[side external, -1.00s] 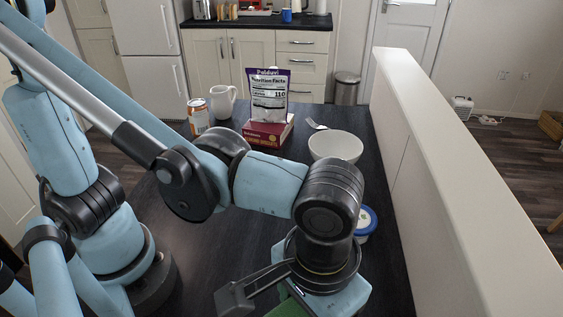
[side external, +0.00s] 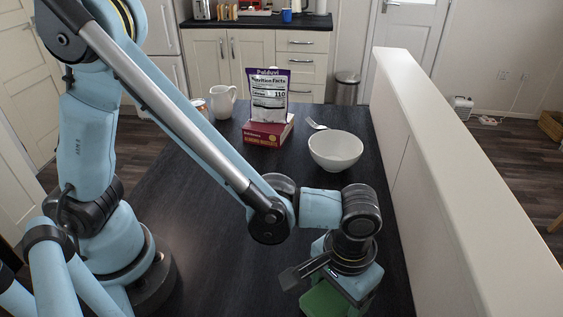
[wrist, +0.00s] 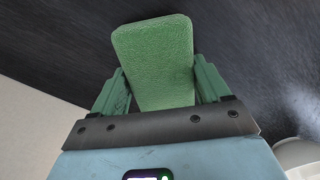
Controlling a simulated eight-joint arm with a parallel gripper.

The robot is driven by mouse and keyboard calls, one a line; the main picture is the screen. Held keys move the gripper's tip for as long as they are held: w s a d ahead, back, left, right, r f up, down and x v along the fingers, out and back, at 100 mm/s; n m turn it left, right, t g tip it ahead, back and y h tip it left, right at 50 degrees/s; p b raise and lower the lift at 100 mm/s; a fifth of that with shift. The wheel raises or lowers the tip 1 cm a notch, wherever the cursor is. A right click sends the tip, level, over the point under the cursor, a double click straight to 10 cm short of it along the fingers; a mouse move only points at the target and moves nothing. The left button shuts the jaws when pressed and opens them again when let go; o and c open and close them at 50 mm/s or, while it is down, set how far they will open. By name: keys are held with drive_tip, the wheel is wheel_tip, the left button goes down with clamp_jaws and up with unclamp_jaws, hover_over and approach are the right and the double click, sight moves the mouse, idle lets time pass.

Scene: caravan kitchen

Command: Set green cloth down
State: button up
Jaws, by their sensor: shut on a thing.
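The green cloth (side external: 322,299) is a flat, rounded pad low in the side view, near the front right of the dark table (side external: 225,235). In the wrist view the green cloth (wrist: 155,55) sticks out between the two green fingers of my gripper (wrist: 160,88). My gripper, also in the side view (side external: 335,286), is shut on the cloth. The cloth is over the table; I cannot tell whether it touches the surface.
A white bowl (side external: 335,151), a fork (side external: 316,124), a purple-and-white pouch (side external: 268,94) on a red box (side external: 267,132), a white pitcher (side external: 224,103) and a partly hidden can (side external: 200,106) stand farther back. A white ledge (side external: 440,160) borders the right. The table's middle is clear.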

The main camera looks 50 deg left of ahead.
sight(337, 293)
drive_tip(key=shift+f, duration=0.1)
drive_tip(key=o, duration=1)
wheel_tip(337, 293, up, 11)
drive_tip(key=w+a+r+t, duration=0.1)
drive_tip(key=a+t, duration=0.2)
drive_tip(key=a, duration=0.9)
drive_tip(key=w+a+r+t, duration=0.1)
drive_tip(key=a+t, duration=0.3)
drive_tip(key=a, duration=0.9)
drive_tip(key=shift+w+r, duration=0.3)
drive_tip(key=shift+w, duration=0.1)
drive_tip(key=shift+d, duration=0.1)
